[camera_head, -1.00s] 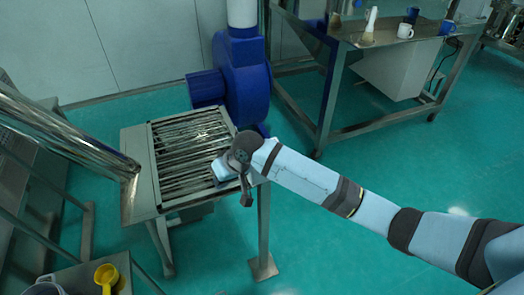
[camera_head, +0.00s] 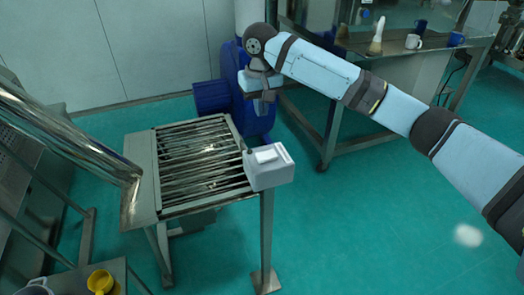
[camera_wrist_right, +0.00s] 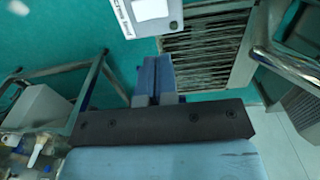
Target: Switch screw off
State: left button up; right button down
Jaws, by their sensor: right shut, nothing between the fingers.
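A white control box (camera_head: 268,166) with a raised block on top sits at the right corner of the slatted metal sieve table (camera_head: 140,160). In the right wrist view, part of the box (camera_wrist_right: 152,14) shows at the top edge, with dark lettering too cut off to read fully. My right gripper (camera_head: 262,98) is above and behind the box, in front of the blue machine, apart from the box. Its two blue-grey fingers (camera_wrist_right: 153,75) are together and empty. A shiny metal tube (camera_head: 70,140), possibly the screw conveyor, slants down to the sieve's left side. My left gripper is not in view.
A blue blower-like machine (camera_head: 252,115) stands behind the sieve. A metal table (camera_head: 370,50) with mugs and a bottle is at the back right. A yellow cup (camera_head: 100,281) stands at the lower left. The green floor right of the sieve is clear.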

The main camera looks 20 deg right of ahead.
aim_at(261, 156)
jog(key=shift+f, duration=0.15)
notch_tip(261, 156, down, 14)
jog(key=shift+r, duration=0.2)
jog(key=shift+f, duration=0.1)
dwell(0.4)
jog(key=shift+a+p, duration=0.1)
jog(key=shift+p, duration=0.4)
jog(key=shift+f, duration=0.15)
